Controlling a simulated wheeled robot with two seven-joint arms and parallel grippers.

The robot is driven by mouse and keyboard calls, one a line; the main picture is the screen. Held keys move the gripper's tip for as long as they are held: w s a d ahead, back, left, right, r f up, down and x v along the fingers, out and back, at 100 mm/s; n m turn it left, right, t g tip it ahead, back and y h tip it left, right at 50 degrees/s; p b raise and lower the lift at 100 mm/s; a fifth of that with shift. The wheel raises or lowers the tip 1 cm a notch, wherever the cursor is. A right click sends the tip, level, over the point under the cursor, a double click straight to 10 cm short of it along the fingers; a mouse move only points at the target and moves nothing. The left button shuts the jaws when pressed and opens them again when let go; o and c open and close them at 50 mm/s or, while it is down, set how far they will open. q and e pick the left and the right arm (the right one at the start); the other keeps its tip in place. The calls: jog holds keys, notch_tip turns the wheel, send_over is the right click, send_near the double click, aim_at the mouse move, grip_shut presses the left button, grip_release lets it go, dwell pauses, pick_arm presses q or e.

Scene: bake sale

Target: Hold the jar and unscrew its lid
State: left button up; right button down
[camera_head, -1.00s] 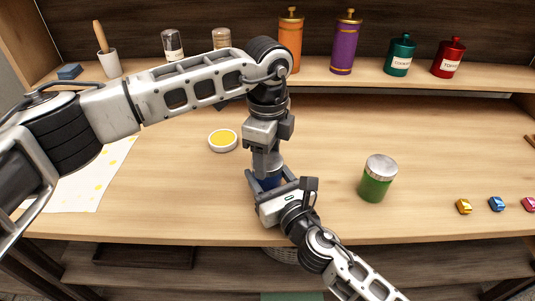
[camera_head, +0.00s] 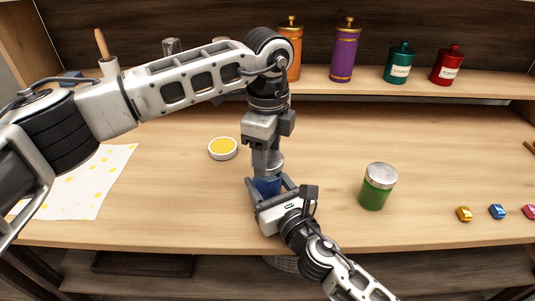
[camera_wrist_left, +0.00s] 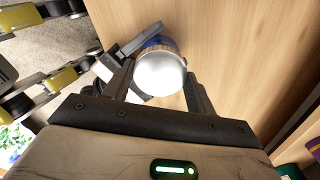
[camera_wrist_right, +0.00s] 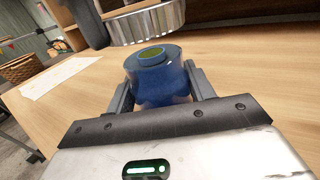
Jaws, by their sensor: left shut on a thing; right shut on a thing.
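The blue jar (camera_head: 266,187) stands upright between the fingers of my right gripper (camera_head: 270,184), which is shut on it. In the right wrist view the jar (camera_wrist_right: 160,90) shows an open mouth. The silver lid (camera_head: 276,164) is off the jar, just above it, between the fingers of my left gripper (camera_head: 266,158), which is shut on it. In the right wrist view a gap shows between the lid (camera_wrist_right: 148,24) and the jar's mouth. In the left wrist view the lid (camera_wrist_left: 160,73) covers most of the jar.
A green jar with a silver lid (camera_head: 377,187) stands to the right. A small white dish with yellow contents (camera_head: 223,148) lies to the left. Small coloured pieces (camera_head: 497,211) lie at the far right. Canisters (camera_head: 343,50) stand on the back shelf. A spotted sheet (camera_head: 85,185) lies left.

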aim_at(268, 158)
pick_arm(q)
jog(key=shift+r, duration=1.6)
pick_arm(e)
jog(key=shift+c, duration=2.3)
grip_release()
